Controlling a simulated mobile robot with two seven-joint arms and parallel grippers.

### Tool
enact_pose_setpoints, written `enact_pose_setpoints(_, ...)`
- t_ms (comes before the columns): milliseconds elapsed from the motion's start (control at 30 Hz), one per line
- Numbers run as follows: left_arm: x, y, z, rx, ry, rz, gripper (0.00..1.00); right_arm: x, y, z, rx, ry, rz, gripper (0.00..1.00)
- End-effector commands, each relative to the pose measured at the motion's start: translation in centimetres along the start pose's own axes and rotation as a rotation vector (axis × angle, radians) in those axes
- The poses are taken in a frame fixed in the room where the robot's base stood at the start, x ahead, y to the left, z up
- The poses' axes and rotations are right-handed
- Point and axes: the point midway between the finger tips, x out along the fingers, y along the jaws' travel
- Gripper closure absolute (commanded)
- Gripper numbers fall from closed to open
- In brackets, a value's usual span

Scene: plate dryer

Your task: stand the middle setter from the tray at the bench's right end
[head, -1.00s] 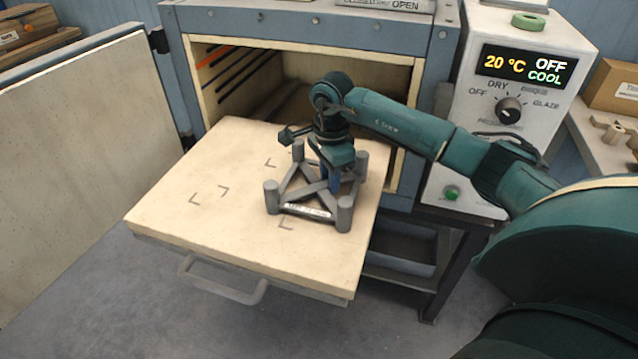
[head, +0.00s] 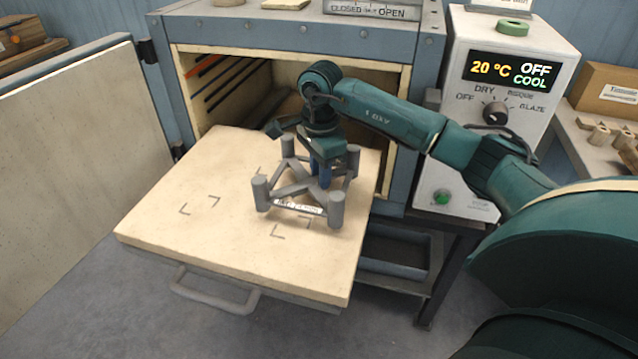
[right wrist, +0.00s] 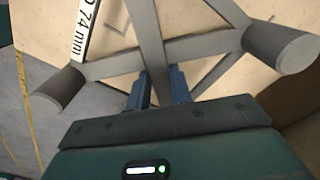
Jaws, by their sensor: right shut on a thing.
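The setter (head: 278,184), a grey frame with crossing bars, corner posts and a white label, is over the right part of the pale tray slab (head: 150,215). It appears raised slightly off the slab, with corner marks showing beneath it. My right gripper (head: 322,175) points down into the frame and is shut on one of its bars. In the right wrist view, the blue fingers (right wrist: 158,90) meet the setter's bar (right wrist: 205,44), and the label reads 74 mm. My left gripper is out of view.
The dryer chamber (head: 240,100) is open behind the slab, with its door (head: 75,150) swung left. A control box (head: 500,150) stands to the right. Beyond it, a bench (head: 590,150) carries a cardboard box (head: 610,92) and small pieces. The slab's left half is clear.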

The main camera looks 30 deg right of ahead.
Motion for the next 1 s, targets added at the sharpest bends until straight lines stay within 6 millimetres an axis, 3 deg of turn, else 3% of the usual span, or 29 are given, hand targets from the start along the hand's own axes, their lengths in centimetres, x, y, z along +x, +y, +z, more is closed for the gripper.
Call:
enact_pose_setpoints(100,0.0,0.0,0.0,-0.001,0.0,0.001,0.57,-2.8,-0.1,0.0,-0.001,-0.001,-0.007,1.0)
enact_pose_setpoints(300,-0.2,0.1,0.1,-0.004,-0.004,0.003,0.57,-5.9,-0.1,0.0,0.0,-0.001,-0.004,1.0)
enact_pose_setpoints(1000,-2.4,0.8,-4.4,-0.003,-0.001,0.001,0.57,-13.2,0.0,0.0,0.0,0.0,-0.002,1.0)
